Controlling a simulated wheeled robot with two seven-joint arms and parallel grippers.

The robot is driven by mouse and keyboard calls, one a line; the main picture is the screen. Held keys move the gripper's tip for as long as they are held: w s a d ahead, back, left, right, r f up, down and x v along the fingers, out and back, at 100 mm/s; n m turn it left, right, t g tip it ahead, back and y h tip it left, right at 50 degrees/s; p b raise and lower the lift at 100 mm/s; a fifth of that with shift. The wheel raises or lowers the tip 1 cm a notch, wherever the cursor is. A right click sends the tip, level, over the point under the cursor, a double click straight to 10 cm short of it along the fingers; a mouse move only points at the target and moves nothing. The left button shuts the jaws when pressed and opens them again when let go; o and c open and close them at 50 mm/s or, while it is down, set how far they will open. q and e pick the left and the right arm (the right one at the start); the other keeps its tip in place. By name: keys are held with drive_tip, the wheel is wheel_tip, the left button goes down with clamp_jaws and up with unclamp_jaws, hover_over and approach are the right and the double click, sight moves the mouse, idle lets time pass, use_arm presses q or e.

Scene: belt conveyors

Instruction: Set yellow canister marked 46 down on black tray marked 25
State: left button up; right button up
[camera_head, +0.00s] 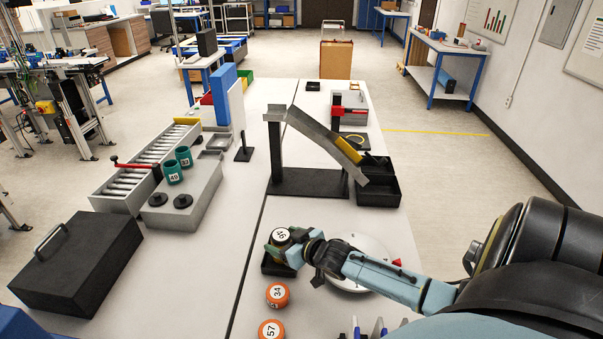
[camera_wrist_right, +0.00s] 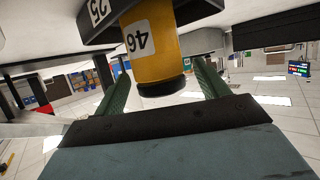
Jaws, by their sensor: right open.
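The yellow canister marked 46 (camera_wrist_right: 150,62) stands on the black tray marked 25 (camera_wrist_right: 92,24), in the right wrist view, which is upside down. In the wrist view a gap shows between the fingers and the canister. My left gripper is not in view.
Orange canisters marked 34 (camera_head: 277,295) and 57 (camera_head: 271,330) stand in front of the tray. A round white plate (camera_head: 350,283) lies right of it under my arm. A metal chute (camera_head: 325,137) on a dark base stands behind.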

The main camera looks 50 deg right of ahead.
drive_tip(key=v, duration=0.9)
drive_tip(key=shift+w, duration=0.2)
